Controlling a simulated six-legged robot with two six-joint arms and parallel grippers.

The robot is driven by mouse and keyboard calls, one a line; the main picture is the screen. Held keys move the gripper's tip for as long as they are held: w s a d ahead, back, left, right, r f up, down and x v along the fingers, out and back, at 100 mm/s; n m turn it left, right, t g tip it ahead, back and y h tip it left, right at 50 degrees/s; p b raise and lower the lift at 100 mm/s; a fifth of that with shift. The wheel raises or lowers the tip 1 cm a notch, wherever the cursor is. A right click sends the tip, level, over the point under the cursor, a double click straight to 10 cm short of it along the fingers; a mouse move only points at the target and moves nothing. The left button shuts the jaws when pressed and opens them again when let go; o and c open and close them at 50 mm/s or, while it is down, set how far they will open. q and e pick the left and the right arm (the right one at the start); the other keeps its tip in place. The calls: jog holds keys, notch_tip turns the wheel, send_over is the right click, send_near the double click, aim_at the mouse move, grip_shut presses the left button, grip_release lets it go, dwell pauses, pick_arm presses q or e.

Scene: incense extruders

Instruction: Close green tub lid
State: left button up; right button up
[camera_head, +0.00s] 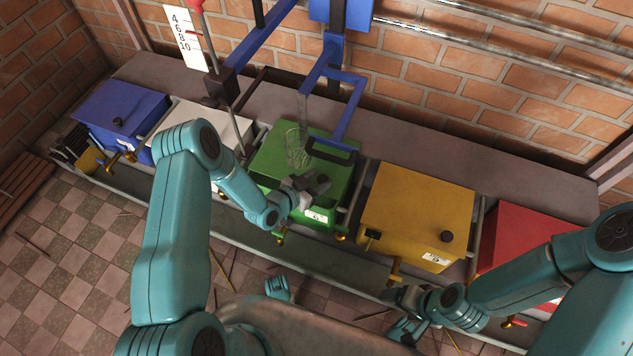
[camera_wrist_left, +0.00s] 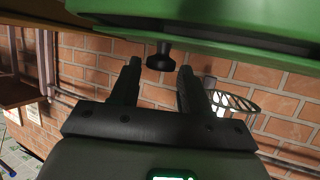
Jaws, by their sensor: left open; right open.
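The green tub (camera_head: 272,168) stands in the middle of the row in the head view, with a white label on its front. My left gripper (camera_head: 312,186) is at its front upper side, open. In the left wrist view, the green lid (camera_wrist_left: 230,20) fills the top edge and a black knob (camera_wrist_left: 161,58) projects from the green part. The knob lies between or just beyond the tips of my open left gripper (camera_wrist_left: 160,75), with no grip visible. The lid's exact angle is hard to tell. My right gripper (camera_head: 398,298) is open and empty below the yellow tub.
A yellow tub (camera_head: 415,208) and red tub (camera_head: 512,235) stand right of the green one; white (camera_head: 212,122) and blue (camera_head: 118,108) tubs stand left. A blue frame (camera_head: 352,110) and a wire cage (camera_head: 297,148) hang over the green tub. A brick wall (camera_head: 460,85) stands behind.

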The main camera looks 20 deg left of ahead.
pick_arm(q)
jog(key=shift+c, duration=0.3)
grip_shut()
jog(key=s+p, duration=0.1)
jog(key=s, duration=0.3)
jog(key=shift+s+a, duration=0.1)
jog(key=shift+s, duration=0.25)
jog(key=shift+s+f, duration=0.1)
jog(key=shift+o, duration=0.3)
grip_release()
jog(key=shift+s, duration=0.1)
jog(key=shift+a, duration=0.1)
